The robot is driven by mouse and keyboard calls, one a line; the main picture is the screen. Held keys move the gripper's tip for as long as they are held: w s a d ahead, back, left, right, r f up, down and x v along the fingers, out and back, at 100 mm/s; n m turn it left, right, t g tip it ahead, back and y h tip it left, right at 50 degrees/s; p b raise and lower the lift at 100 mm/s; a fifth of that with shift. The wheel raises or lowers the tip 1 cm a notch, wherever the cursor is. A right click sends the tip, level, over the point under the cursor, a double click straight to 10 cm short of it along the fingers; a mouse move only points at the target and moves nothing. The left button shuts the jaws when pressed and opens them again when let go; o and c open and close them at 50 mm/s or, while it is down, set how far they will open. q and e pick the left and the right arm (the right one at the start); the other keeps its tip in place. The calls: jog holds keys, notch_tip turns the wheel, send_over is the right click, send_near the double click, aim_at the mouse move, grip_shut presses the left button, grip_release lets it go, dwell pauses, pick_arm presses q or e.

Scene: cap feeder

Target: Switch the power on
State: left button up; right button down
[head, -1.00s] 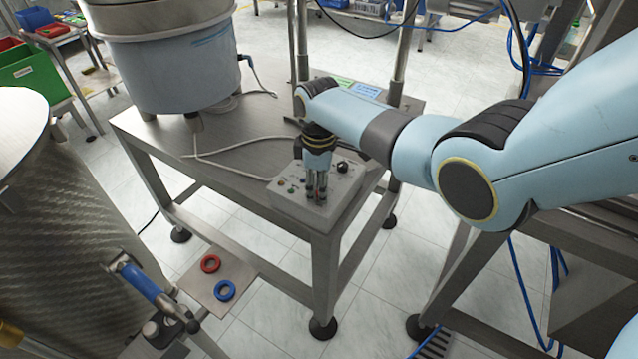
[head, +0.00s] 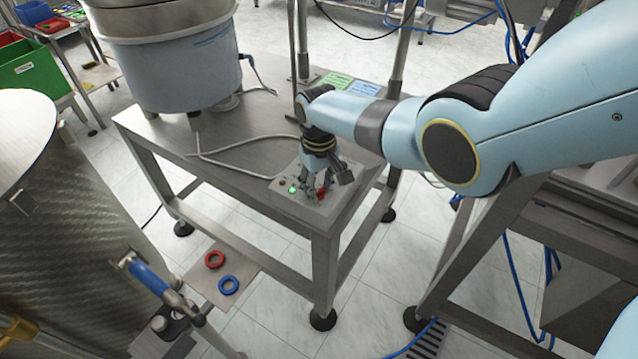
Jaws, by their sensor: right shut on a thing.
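A grey control box (head: 293,207) sits on the near corner of the steel table. A green lamp (head: 292,189) glows on the left of its top. A small red switch (head: 321,194) shows at my fingers. My right gripper (head: 319,187) reaches down onto the box top from above, its fingers spread around the red switch and shut on it. The fingers and wrist hide most of the switch and much of the panel, so its exact position is hard to tell. My left gripper is not in view.
A large bowl feeder (head: 175,70) stands at the back of the table (head: 215,152), with a grey cable (head: 225,163) beside it. A red ring (head: 214,259) and a blue ring (head: 228,284) lie on a low plate. A metal drum (head: 60,215) stands at left.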

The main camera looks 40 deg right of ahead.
aim_at(319, 190)
jog(key=shift+m, duration=0.6)
jog(key=c, duration=1)
grip_release()
notch_tip(319, 190, up, 12)
